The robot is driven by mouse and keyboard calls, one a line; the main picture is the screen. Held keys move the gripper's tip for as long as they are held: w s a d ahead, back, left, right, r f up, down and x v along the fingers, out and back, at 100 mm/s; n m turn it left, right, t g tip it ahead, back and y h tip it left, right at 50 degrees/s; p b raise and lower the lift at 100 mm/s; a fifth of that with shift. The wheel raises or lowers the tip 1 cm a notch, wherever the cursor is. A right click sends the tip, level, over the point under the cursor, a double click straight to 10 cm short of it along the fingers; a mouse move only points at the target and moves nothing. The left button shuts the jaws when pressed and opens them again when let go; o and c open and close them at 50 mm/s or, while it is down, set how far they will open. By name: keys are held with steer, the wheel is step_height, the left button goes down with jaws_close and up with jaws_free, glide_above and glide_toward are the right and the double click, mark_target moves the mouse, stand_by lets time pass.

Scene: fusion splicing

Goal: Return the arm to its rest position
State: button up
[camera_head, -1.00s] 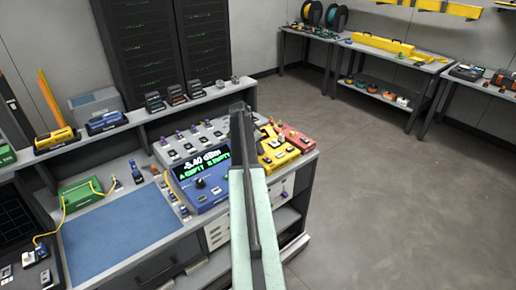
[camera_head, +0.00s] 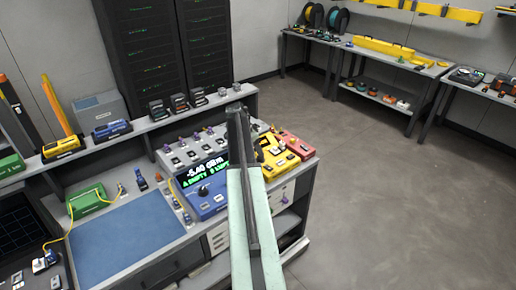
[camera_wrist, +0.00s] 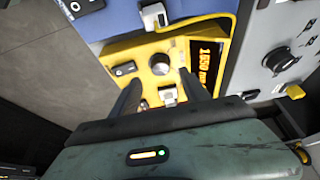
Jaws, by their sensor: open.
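My arm reaches out over the bench in the head view, its pale green link rising from the bottom edge to a dark elbow end; the gripper itself is hidden there. In the wrist view my gripper (camera_wrist: 163,88) is open, with two dark fingers apart and nothing seen held. It hangs over a yellow device (camera_wrist: 150,50) with a round knob and an orange display. The yellow device (camera_head: 272,152) also shows in the head view, just right of my arm.
A blue meter (camera_head: 205,190) with a green readout stands left of my arm, partly covered. A red device (camera_head: 292,143) sits right of the yellow one. A blue mat (camera_head: 125,235) lies at the left. Open floor (camera_head: 400,190) spreads to the right.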

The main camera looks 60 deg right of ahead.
steer(key=shift+p+v, duration=0.35)
steer(key=shift+v, duration=0.75)
